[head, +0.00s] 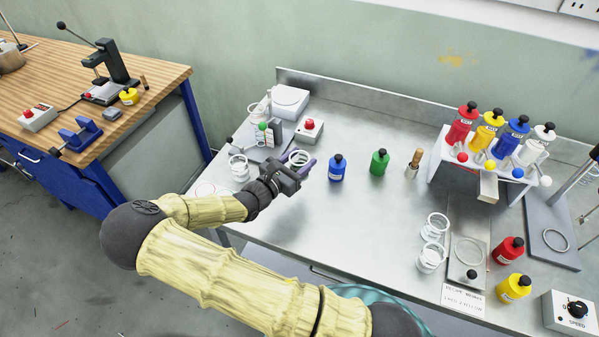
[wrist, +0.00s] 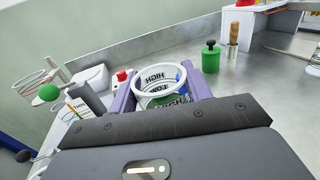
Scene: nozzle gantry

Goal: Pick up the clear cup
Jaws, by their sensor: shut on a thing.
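A clear cup (wrist: 161,78) with a white rim and dark "HIGH" and "LOW" lettering sits between the purple fingers of my gripper (wrist: 160,100) in the wrist view. The fingers press on it from both sides. In the head view my gripper (head: 298,167) is over the left part of the steel bench, and the rim of the held cup (head: 299,157) shows at its fingertips. The cup's lower part is hidden in the wrist view, and I cannot tell whether its base touches the bench.
Blue (head: 337,168) and green (head: 379,162) bottles stand right of my gripper. Another clear cup (head: 239,168) stands to its left, near a green-knobbed lever (wrist: 48,92). Clear cups (head: 431,257), a bottle rack (head: 480,160) and loose bottles occupy the right side.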

